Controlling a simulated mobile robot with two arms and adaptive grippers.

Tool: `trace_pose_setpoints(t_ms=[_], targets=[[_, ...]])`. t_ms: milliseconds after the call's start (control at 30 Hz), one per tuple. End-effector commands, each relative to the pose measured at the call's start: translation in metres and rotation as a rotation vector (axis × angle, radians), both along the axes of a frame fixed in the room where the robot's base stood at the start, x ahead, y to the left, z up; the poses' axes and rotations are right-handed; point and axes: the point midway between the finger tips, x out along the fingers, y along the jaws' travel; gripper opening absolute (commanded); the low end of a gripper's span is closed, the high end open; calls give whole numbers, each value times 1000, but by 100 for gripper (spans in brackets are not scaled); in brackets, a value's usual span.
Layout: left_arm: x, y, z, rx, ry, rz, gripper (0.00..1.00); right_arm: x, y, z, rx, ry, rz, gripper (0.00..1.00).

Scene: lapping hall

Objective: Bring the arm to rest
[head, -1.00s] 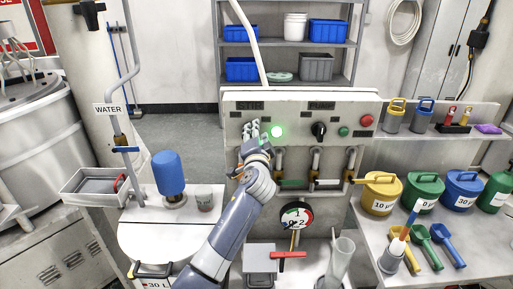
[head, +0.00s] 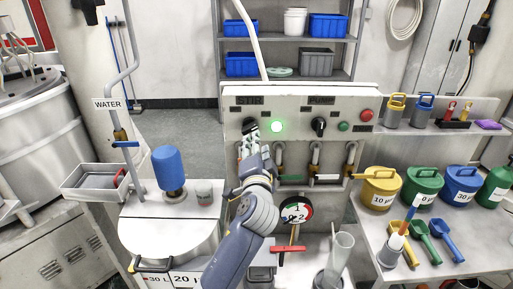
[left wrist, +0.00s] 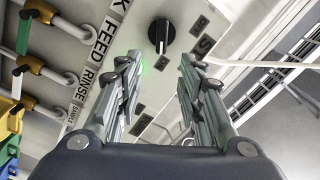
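My left gripper (head: 249,150) is just in front of the control panel (head: 345,104), below the black STIR knob (head: 249,125). In the left wrist view its two fingers (left wrist: 158,95) are spread apart with nothing between them. The knob (left wrist: 161,35) shows beyond the fingertips, apart from them, with its white mark toward the picture's bottom. A green lamp (head: 277,127) glows to the right of the knob. My right gripper is not in view.
Below the panel are pipe valves (head: 316,160) and a round gauge (head: 296,210). A blue cylinder (head: 168,168) and a cup (head: 204,192) stand on the left on a white lid (head: 150,222). Coloured lidded pots (head: 382,188) and scoops fill the right bench.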

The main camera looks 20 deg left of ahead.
Motion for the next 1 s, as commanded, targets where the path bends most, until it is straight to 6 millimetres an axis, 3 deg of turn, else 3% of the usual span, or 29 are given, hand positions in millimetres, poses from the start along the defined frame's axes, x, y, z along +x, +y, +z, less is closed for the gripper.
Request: trace_pose_setpoints(t_ms=[133, 267, 400, 500, 600, 800, 1000], targets=[[-6, 4, -14, -30, 26, 5, 35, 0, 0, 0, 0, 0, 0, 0], [-35, 20, -65, -151, 132, 31, 35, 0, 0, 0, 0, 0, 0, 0], [-99, 39, -146, -360, 323, 84, 35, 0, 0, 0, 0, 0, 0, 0], [-155, 46, -196, -505, 469, 130, 35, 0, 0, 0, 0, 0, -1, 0], [-213, 48, -232, -630, 606, 175, 35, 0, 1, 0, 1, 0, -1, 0], [-302, 42, -268, -787, 811, 242, 35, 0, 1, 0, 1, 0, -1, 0], [-369, 35, -280, -883, 962, 290, 35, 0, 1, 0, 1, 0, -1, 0]])
